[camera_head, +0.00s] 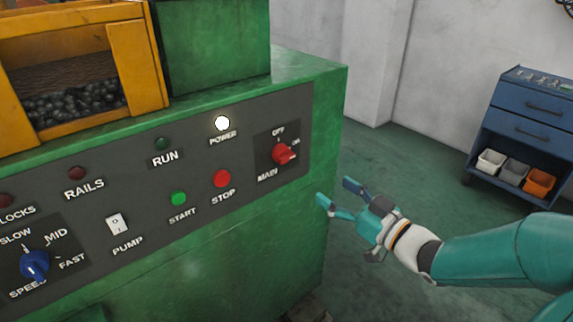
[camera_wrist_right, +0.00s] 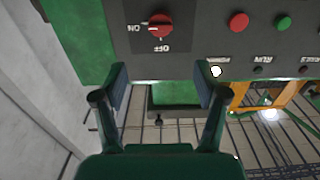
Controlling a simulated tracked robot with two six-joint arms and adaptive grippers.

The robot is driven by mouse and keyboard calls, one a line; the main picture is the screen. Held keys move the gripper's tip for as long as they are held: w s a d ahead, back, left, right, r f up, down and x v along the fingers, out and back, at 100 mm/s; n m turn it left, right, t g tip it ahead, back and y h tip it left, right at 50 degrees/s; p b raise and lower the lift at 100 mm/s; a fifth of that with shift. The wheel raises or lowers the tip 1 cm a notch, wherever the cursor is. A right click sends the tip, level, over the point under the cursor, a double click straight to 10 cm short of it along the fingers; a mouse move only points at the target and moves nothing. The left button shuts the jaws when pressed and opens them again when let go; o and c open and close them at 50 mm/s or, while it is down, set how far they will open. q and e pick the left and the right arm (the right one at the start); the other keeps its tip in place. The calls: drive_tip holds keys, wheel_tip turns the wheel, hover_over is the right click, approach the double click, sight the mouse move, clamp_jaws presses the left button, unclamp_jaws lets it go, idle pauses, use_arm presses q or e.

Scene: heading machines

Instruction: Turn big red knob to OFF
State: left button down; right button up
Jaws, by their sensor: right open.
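The big red knob (camera_head: 283,153) sits on the MAIN switch plate at the right end of the dark control panel. Its pointer is turned to the right, towards ON, with OFF printed above it. In the right wrist view the red knob (camera_wrist_right: 160,26) shows upside down, beyond the fingertips, with its pointer towards ON. My right gripper (camera_head: 337,194) is open and empty, to the lower right of the knob and apart from it. In the right wrist view its two fingers (camera_wrist_right: 163,88) stand wide apart with nothing between them. My left gripper is not in view.
The panel also bears a red STOP button (camera_head: 222,178), a green START button (camera_head: 179,198), a lit white POWER lamp (camera_head: 222,123), a white PUMP switch (camera_head: 117,223) and a blue SPEED knob (camera_head: 35,264). A blue tool cart (camera_head: 525,125) stands at the right. The floor between is clear.

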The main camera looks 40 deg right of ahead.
sight(288, 160)
drive_tip(key=w, duration=0.5)
drive_tip(key=w+a+p, duration=0.1)
drive_tip(key=w, duration=1)
drive_tip(key=shift+a+p, duration=0.2)
drive_tip(key=shift+p, duration=0.2)
